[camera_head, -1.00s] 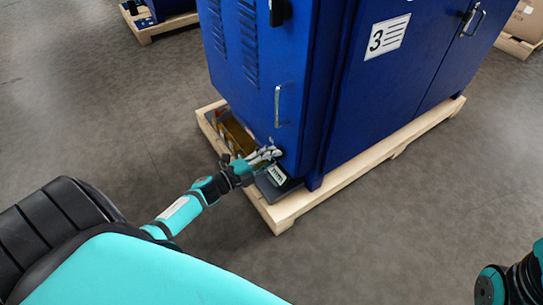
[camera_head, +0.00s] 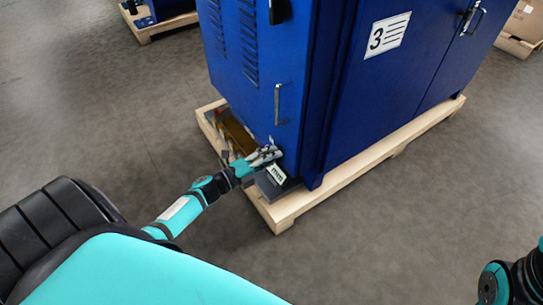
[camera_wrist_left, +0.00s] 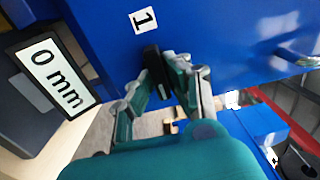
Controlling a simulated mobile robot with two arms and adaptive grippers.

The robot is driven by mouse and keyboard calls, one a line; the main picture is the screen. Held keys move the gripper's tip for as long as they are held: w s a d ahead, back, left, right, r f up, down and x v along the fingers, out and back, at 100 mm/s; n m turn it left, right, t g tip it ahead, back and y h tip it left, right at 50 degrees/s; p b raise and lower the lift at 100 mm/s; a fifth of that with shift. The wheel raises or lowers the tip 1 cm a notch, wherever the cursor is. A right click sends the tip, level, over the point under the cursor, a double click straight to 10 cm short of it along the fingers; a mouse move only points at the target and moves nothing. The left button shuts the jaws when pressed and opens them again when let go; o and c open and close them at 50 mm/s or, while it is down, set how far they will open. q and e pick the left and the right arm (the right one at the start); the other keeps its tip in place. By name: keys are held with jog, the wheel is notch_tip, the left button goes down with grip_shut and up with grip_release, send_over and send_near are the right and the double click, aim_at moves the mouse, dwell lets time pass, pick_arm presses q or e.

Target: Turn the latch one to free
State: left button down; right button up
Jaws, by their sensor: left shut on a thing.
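The latch (camera_wrist_left: 155,66) is a black handle on the blue cabinet face, just below a white label marked 1 (camera_wrist_left: 143,20) in the left wrist view. My left gripper (camera_wrist_left: 172,80) is shut on the latch, with a finger on either side of it. In the head view my left gripper (camera_head: 268,154) is at the low front corner of the blue cabinet (camera_head: 275,100), and the latch is hidden there. My right arm shows only in part at the lower right of the head view, and its gripper is out of view.
A dark block with a "0 mm" sign (camera_wrist_left: 57,78) stands close beside the gripper. The cabinet rests on a wooden pallet (camera_head: 345,170). A metal handle (camera_head: 278,104) is above the gripper. Grey floor (camera_head: 370,245) is clear in front.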

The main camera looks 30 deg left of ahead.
pick_arm(q)
jog(key=c, duration=1.3)
grip_release()
jog(key=v, duration=1.2)
jog(key=shift+f, duration=0.1)
